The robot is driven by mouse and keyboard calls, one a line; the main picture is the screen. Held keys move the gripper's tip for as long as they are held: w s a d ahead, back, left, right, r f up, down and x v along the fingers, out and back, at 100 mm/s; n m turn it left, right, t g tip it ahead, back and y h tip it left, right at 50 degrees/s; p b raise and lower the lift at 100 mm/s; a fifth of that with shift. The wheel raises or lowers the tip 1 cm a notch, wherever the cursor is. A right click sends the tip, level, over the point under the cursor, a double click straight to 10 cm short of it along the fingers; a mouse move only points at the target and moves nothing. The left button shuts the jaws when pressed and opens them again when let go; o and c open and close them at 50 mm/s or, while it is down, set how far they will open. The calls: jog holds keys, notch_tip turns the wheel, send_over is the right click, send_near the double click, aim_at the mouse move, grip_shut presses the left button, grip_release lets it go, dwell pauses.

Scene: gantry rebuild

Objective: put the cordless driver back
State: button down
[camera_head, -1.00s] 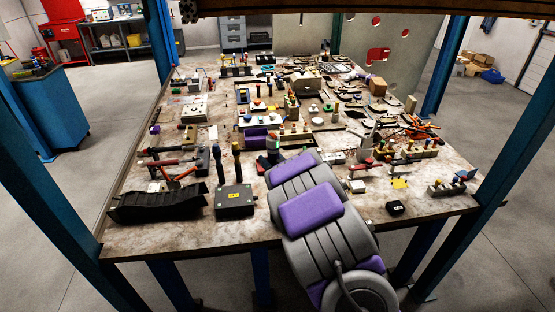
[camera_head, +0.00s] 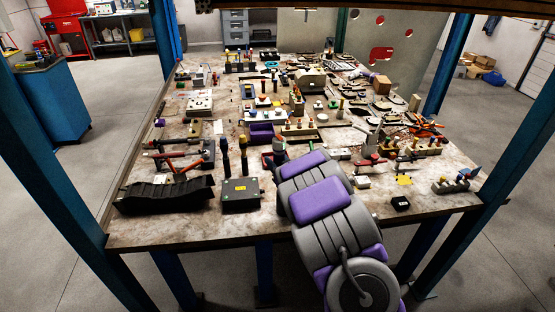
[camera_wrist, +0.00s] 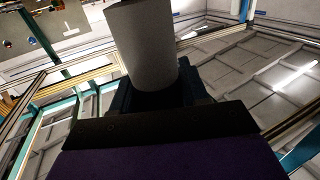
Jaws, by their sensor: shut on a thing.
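My arm reaches over the front edge of the workbench (camera_head: 140,232) and hides most of my gripper in the head view. In the wrist view, my gripper (camera_wrist: 155,95) shows as dark jaws closed at the base of a plain grey cylinder. This grey cylinder (camera_wrist: 143,45) appears to be part of the cordless driver; the rest of it is hidden. In the head view a small dark and red piece (camera_head: 278,150) shows just beyond the arm's end, and I cannot tell whether it belongs to the driver.
A black ribbed tray (camera_head: 160,197) and a dark box (camera_head: 241,196) with upright handles behind it lie left of my arm. A small black block (camera_head: 400,203) and a holder (camera_head: 450,186) lie to the right. The bench is crowded further back. Blue posts (camera_head: 60,165) flank it.

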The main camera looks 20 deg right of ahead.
jog(key=shift+d+f+b, duration=0.4)
jog(key=shift+d+f, duration=0.15)
jog(key=shift+f, duration=0.75)
jog(key=shift+d+f+b, duration=0.45)
jog(key=shift+d+f, duration=0.15)
jog(key=shift+f, duration=0.75)
jog(key=shift+d+f+b, duration=0.4)
jog(key=shift+d+f, duration=0.15)
jog(key=shift+f, duration=1.1)
jog(key=shift+s, duration=0.1)
jog(key=shift+d, duration=0.1)
jog(key=shift+a, duration=0.3)
